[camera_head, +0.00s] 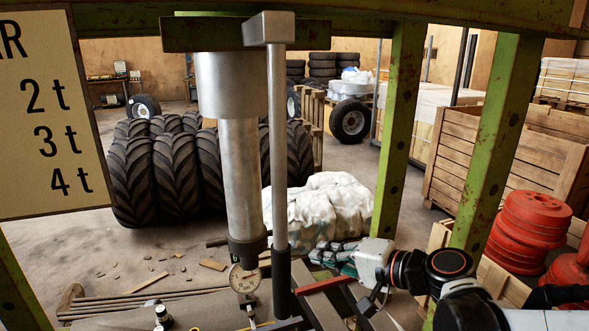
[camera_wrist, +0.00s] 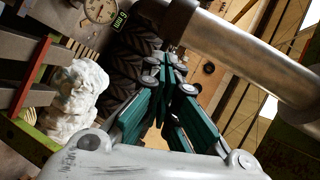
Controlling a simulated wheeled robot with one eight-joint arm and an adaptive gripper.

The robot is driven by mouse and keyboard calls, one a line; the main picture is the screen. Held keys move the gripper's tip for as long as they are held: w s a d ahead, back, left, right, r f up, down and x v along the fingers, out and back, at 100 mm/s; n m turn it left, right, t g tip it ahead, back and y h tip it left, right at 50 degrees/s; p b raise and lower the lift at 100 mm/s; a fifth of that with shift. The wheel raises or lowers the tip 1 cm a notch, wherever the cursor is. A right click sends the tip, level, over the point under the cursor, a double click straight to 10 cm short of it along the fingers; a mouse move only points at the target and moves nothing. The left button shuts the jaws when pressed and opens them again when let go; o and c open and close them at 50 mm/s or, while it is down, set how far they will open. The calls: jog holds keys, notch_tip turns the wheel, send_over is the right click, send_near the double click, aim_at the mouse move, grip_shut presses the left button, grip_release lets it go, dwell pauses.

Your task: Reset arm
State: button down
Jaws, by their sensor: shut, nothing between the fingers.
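My gripper (camera_head: 318,255) is at the lower middle right of the head view, beside the thin vertical grey rod (camera_head: 277,160) of the press. It is shut and empty. In the wrist view its green fingers (camera_wrist: 168,68) come together at their tips. The thick steel press cylinder (camera_head: 242,175) stands left of the rod, with a round dial gauge (camera_head: 244,278) at its lower end. The gauge also shows at the top of the wrist view (camera_wrist: 100,10). My arm reaches in from the lower right, past a green post.
Green frame posts (camera_head: 398,130) and (camera_head: 490,150) stand on the right. A wooden crate (camera_head: 500,150) and red weights (camera_head: 530,230) lie beyond them. Large tyres (camera_head: 175,170) and a white wrapped bundle (camera_head: 335,205) are behind the press. A sign (camera_head: 50,110) hangs at left.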

jog(key=s+d+f+n+g+h, duration=0.2)
jog(key=s+d+f+n+h, duration=0.2)
jog(key=s+d+h, duration=0.6)
jog(key=s+d+n, duration=0.2)
jog(key=s, duration=0.4)
jog(key=shift+d+n+g+h, duration=0.3)
jog(key=shift+h, duration=0.1)
jog(key=shift+s+a, duration=0.1)
jog(key=shift+a, duration=0.1)
